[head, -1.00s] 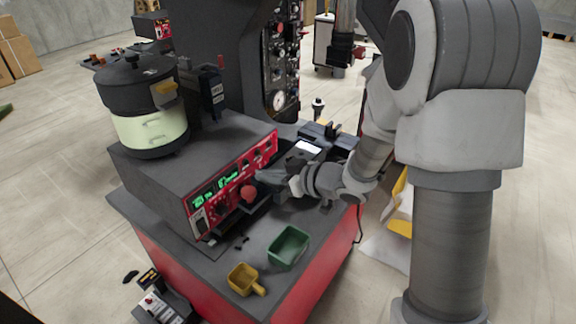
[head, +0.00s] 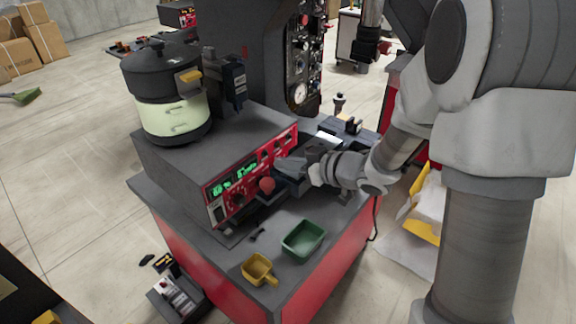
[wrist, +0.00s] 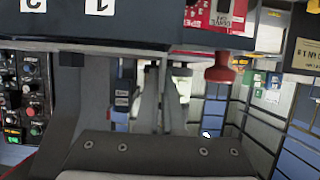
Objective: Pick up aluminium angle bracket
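I cannot make out an aluminium angle bracket for certain in either view. A small dark piece (head: 257,235) lies on the bench top (head: 215,240), left of the green bin; it is too small to identify. My gripper (head: 283,168) is beside the red knob at the front of the grey control box, above the bench. In the wrist view, my gripper's fingers (wrist: 161,100) point up toward a dark overhanging edge. I see nothing clearly held, and the gap between the fingertips is unclear.
The green bin (head: 303,239) and the yellow scoop-like bin (head: 258,270) stand near the bench's front edge. The control box (head: 180,165) carries a pot-like bowl feeder (head: 170,115). A red knob (head: 266,185) sticks out close to my gripper. The bench front has free room.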

